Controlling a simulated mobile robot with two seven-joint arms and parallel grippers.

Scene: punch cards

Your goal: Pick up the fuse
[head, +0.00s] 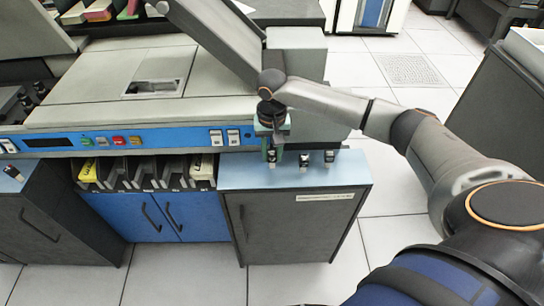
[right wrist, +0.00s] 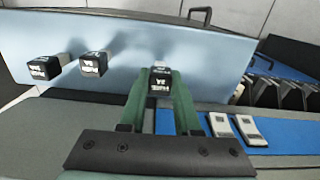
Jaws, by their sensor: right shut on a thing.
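My right gripper (head: 272,146) reaches down over the light blue top of a grey cabinet (head: 262,178). Its two green fingers are closed on a small fuse (head: 272,157) with a dark, labelled end. The held fuse (right wrist: 161,83) sits between the fingertips in the right wrist view. I cannot tell whether it still touches the cabinet top. Two similar fuses stand on the cabinet top: a middle one (head: 304,160) and a right one (head: 329,157). They also show at the left of the right wrist view. My left gripper is not in view.
A large card machine with a blue control strip (head: 175,138) stands directly behind the cabinet top. White switches (right wrist: 247,130) are close to the right gripper in the wrist view. Card bins (head: 145,172) lie to the left. Tiled floor (head: 385,195) is open at right.

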